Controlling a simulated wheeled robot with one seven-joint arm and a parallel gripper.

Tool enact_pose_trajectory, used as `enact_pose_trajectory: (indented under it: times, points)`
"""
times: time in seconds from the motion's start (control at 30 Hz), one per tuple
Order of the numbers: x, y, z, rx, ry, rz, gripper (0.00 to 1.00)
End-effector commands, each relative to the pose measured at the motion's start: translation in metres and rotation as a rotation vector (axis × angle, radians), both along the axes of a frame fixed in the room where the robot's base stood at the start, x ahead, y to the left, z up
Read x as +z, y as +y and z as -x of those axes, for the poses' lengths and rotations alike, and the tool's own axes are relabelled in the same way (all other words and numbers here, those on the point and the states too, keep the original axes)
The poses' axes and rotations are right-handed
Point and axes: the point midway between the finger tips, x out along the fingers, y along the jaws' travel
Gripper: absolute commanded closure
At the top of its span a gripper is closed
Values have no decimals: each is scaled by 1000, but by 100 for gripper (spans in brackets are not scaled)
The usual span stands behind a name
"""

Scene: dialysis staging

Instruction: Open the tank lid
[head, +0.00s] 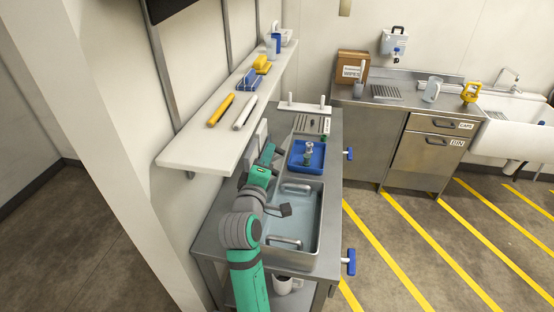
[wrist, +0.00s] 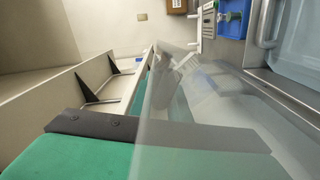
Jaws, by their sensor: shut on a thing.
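The steel tank (head: 318,232) is sunk in the near counter, with bar handles and bluish water inside. Its rim and handle show at the right of the wrist view (wrist: 264,28). The clear tank lid (wrist: 165,115) crosses the middle of the wrist view as a translucent panel, raised steeply at the tank's left side; it is hard to make out in the head view. My gripper (head: 268,153) is at the tank's left edge, below the shelf, shut on the lid. Its fingers are blurred behind the panel in the wrist view, and the exact grip point is hidden.
A wall shelf (head: 190,151) with yellow, white and blue items overhangs my arm closely on the left. A blue tray (head: 318,165) holding a small fitting sits beyond the tank. Blue valve handles (head: 348,262) stick out of the counter front. The striped floor to the right is clear.

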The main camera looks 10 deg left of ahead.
Motion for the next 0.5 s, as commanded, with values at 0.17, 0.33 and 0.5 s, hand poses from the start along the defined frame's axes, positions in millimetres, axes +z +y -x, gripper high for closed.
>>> enact_pose_trajectory:
  times: [0.17, 0.33, 0.5]
  points:
    - [5, 5, 1, 1, -9, 25, 100]
    - [6, 6, 1, 0, -9, 29, 100]
    - [6, 5, 1, 1, -9, 28, 100]
